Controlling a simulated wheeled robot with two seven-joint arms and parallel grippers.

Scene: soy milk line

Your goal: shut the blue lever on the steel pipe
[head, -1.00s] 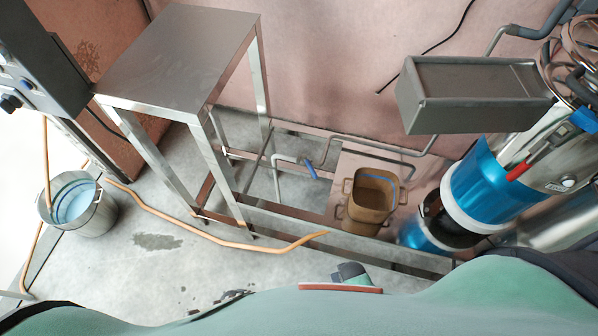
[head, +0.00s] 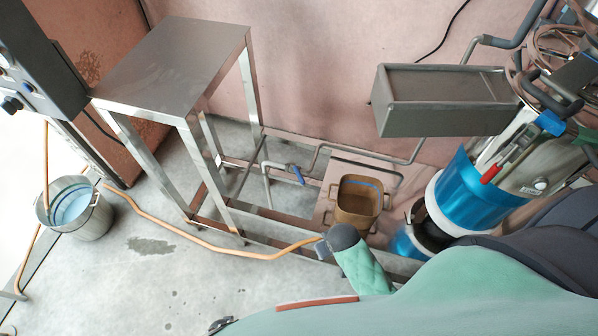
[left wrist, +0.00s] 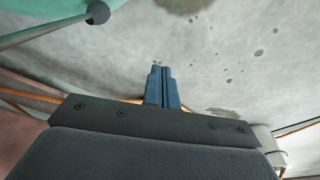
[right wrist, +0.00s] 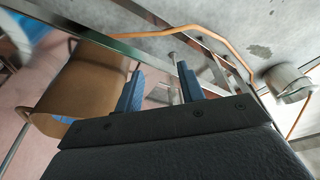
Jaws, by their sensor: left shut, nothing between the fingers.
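The blue lever (head: 298,175) sits on the thin steel pipe (head: 277,166) low behind the rack, in the head view. It slants down to the right, at an angle to the pipe. My left gripper (left wrist: 160,70) is shut and empty, above the wet floor in its wrist view. My right gripper (right wrist: 162,78) is open and empty. A grey pipe (right wrist: 173,64) shows between its fingers, and the brown pot is close on the left. I cannot make out the lever in either wrist view. A green limb of mine reaches toward the pot in the head view; its fingers cannot be made out.
The brown pot (head: 357,207) stands right of the lever. A steel table (head: 180,65) with legs and low rails is to the left. A grey box (head: 440,98) hangs above the pipe. An orange hose (head: 200,243) crosses the floor from the bucket (head: 92,222).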

